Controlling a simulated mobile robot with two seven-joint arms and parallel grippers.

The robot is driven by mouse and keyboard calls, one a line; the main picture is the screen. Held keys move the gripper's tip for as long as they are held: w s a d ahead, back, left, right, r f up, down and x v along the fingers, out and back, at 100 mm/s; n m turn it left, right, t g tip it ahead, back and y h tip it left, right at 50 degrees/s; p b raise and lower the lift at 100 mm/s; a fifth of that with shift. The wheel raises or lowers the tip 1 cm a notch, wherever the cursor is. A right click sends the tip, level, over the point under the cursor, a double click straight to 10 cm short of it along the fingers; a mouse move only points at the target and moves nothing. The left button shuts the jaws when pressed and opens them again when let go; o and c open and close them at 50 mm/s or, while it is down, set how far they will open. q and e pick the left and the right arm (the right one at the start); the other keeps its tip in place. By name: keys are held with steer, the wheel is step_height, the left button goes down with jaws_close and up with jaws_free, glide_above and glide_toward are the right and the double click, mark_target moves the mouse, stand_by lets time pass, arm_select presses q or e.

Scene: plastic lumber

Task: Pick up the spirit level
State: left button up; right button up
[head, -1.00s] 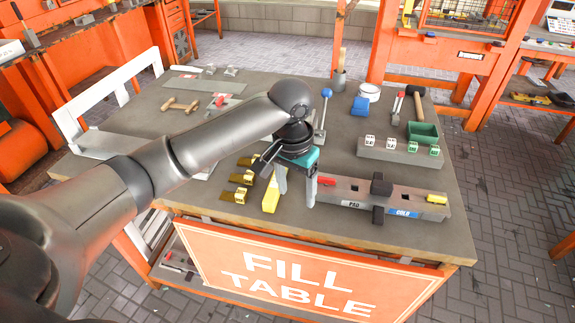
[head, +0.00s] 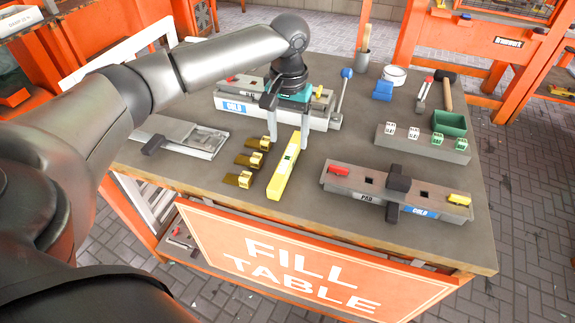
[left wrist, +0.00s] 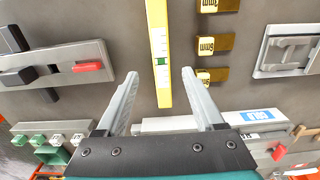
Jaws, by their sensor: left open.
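The spirit level is a long yellow bar (head: 285,170) with a green vial, lying flat on the grey table, pointing from the front edge toward the back. It also shows in the left wrist view (left wrist: 158,30), its near end between and beyond my fingers. My left gripper (head: 288,142) is open and empty, its two grey fingers pointing down around the far end of the level, one on each side in the picture. In the left wrist view the fingers (left wrist: 160,85) stand apart with no contact visible. My right gripper is not in view.
Brass blocks (head: 246,160) lie close left of the level. A grey mould marked COLD (head: 345,180) is to the right; another (head: 232,107) stands behind the gripper. A grey plate fixture (head: 185,138) lies left. Bare table (head: 330,145) separates the level from the dice rack (head: 420,143).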

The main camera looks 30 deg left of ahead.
mark_target(287, 158)
arm_select(q)
steer(key=shift+f, duration=0.6)
step_height(287, 158, down, 5)
steer(key=shift+a+b, duration=0.15)
steer(key=shift+b, duration=0.75)
jaws_close()
